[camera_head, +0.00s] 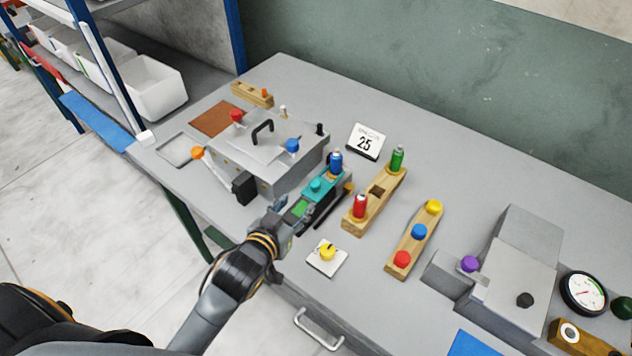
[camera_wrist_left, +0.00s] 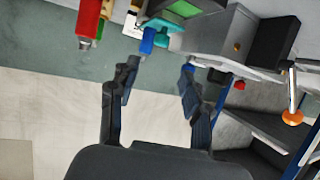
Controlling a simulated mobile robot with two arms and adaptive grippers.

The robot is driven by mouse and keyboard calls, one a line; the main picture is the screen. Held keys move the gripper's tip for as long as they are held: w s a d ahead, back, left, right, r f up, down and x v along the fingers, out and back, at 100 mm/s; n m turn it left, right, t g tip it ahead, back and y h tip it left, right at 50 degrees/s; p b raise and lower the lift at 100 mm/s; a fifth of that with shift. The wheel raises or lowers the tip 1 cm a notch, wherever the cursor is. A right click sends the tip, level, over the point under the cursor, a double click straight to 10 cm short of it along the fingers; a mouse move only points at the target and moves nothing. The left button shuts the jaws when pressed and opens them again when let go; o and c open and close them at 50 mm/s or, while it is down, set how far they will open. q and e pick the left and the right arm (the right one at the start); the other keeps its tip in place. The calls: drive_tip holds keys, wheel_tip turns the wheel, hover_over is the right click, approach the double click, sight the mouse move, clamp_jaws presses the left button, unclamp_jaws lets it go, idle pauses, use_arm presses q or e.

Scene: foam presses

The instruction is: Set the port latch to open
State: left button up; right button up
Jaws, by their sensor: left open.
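No label marks the port latch, so I cannot tell which part it is. The left press (camera_head: 262,160) is a grey box with a black handle on its lid, a red knob (camera_head: 236,116), a blue knob (camera_head: 292,146) and an orange-knobbed lever (camera_head: 198,153) on its left side. A teal block (camera_head: 323,187) with a green pad stands beside its front. My left gripper (camera_head: 284,213) is near that block's front end. In the left wrist view the gripper (camera_wrist_left: 158,82) is open, with nothing between its fingers. My right gripper is not in view.
A wooden rack with red (camera_head: 360,207) and green (camera_head: 397,158) bottles stands right of the teal block.

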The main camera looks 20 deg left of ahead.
sight(313, 186)
use_arm(q)
drive_tip(key=p+x, duration=0.2)
drive_tip(key=x, duration=1.1)
drive_tip(key=shift+w+f, duration=0.1)
drive_tip(key=shift+f, duration=0.15)
clamp_jaws()
